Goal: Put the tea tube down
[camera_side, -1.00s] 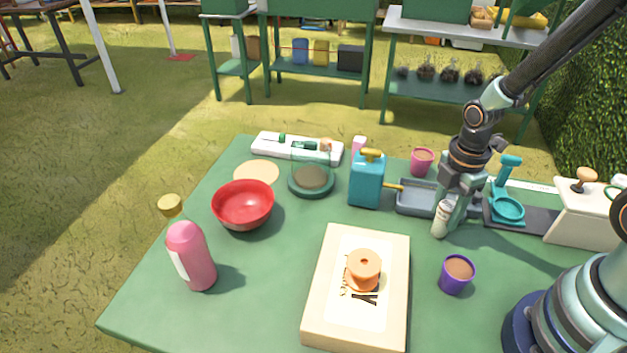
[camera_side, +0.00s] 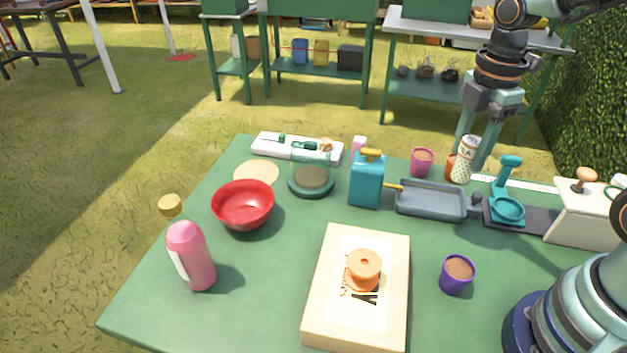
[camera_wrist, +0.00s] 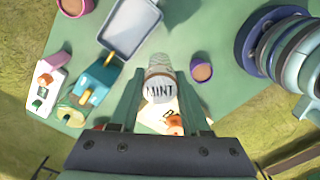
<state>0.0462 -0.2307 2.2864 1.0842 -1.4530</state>
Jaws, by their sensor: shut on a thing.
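The tea tube (camera_side: 464,161) is a pale, patterned cylinder with lettering, held upright between the fingers of my gripper (camera_side: 474,150). In the side view it appears above the back right of the table, beyond the grey tray. In the wrist view the tea tube (camera_wrist: 158,88) shows the word MINT and sits between the two fingers of my gripper (camera_wrist: 160,82). My gripper is shut on it. The height of its base above the table is hard to tell.
The grey tray (camera_side: 430,200) and a teal bottle (camera_side: 367,180) stand left of the tube. An orange pot (camera_side: 451,166) is partly hidden behind it, and a pink pot (camera_side: 422,161) is near. A purple pot (camera_side: 457,274) stands in front. Table between purple pot and tray is clear.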

